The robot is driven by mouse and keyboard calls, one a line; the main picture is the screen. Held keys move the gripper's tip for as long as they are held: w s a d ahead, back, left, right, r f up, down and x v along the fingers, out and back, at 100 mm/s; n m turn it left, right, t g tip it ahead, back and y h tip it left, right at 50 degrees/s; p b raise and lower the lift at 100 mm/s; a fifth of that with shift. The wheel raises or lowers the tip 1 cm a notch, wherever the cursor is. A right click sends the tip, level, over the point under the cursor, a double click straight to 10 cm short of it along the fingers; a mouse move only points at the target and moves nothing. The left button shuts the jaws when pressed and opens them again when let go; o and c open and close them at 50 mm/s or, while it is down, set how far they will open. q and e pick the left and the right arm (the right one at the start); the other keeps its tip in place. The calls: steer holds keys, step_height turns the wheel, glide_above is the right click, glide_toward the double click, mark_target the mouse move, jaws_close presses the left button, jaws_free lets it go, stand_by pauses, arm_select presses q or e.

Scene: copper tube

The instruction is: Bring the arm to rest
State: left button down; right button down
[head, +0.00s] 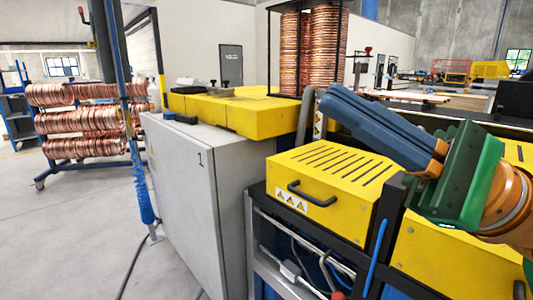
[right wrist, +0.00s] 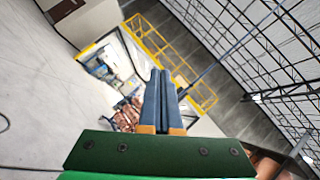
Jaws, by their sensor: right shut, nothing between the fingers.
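My right gripper (head: 335,100) comes in from the right in the head view, with long blue fingers, orange finger bases and a green body. Its fingers lie side by side, shut and empty, pointing to the upper left above the yellow machine cover. In the right wrist view the shut gripper (right wrist: 161,80) points out over the hall with nothing between its fingers. My left gripper is not in view.
A yellow vented cover (head: 330,172) with a black handle lies below the right gripper. A grey cabinet (head: 185,200) with a yellow top (head: 235,112) stands left of it. Copper coils (head: 75,120) hang on a rack at left; tall copper coils (head: 325,50) stand behind.

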steer(key=w+d+f+m+t+h, duration=0.55)
steer(key=m+t, duration=0.45)
steer(key=m, duration=0.8)
steer(key=w+d+f+m+t+h, duration=0.35)
steer(key=w+m+t+h, duration=0.4)
steer(key=m, duration=0.95)
steer(key=d+f+m+g+h, duration=0.25)
steer(key=f+m+h, duration=0.35)
steer(key=f+m, duration=0.5)
steer(key=d+f+m+g+h, duration=0.2)
steer(key=f+m+g+h, duration=0.3)
steer(key=f, duration=0.9)
steer(key=s+a+f+m+g+y, duration=0.15)
steer(key=s+f+m+g, duration=0.35)
steer(key=s+f, duration=0.6)
steer(key=s+a+f+m+g, duration=0.35)
steer(key=s+f+g, duration=0.35)
steer(key=s+f, duration=0.45)
step_height(320, 180, down, 12)
steer(key=s+g+p, duration=0.2)
steer(key=p, duration=0.2)
steer(key=s+d+f+p, duration=0.1)
steer(key=s+f+p, duration=0.1)
steer(key=s+f, duration=0.2)
steer(key=s+d+f+g+p, duration=0.1)
steer(key=s+d+f+p, duration=0.1)
steer(key=s, duration=0.6)
steer(key=shift+s+f, duration=0.2)
steer(key=shift+f, duration=0.65)
